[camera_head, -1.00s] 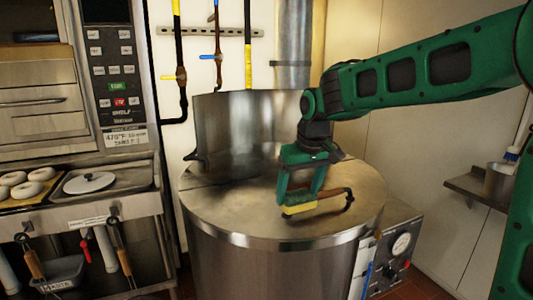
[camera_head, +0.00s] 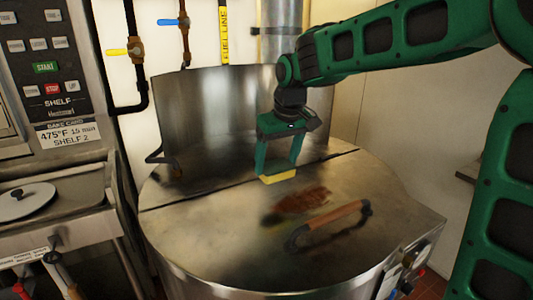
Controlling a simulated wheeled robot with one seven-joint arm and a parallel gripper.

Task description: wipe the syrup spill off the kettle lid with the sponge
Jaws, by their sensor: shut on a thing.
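My green gripper (camera_head: 278,168) is shut on a yellow sponge (camera_head: 279,177), which shows just below the fingertips. The sponge is at or just above the kettle lid (camera_head: 225,245), behind the spill; I cannot tell if it touches the metal. The syrup spill (camera_head: 303,200) is a reddish-brown patch on the lid, in front of and to the right of the sponge. A curved lid handle with a wooden grip (camera_head: 333,215) stands in front of the spill. A darker smudge lies at the spill's left end.
A raised metal panel (camera_head: 215,110) stands at the back of the kettle, behind my gripper. Pipes with coloured valves (camera_head: 172,22) are on the wall. An oven control panel (camera_head: 45,65) and a counter with a round white lid (camera_head: 22,203) are at left.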

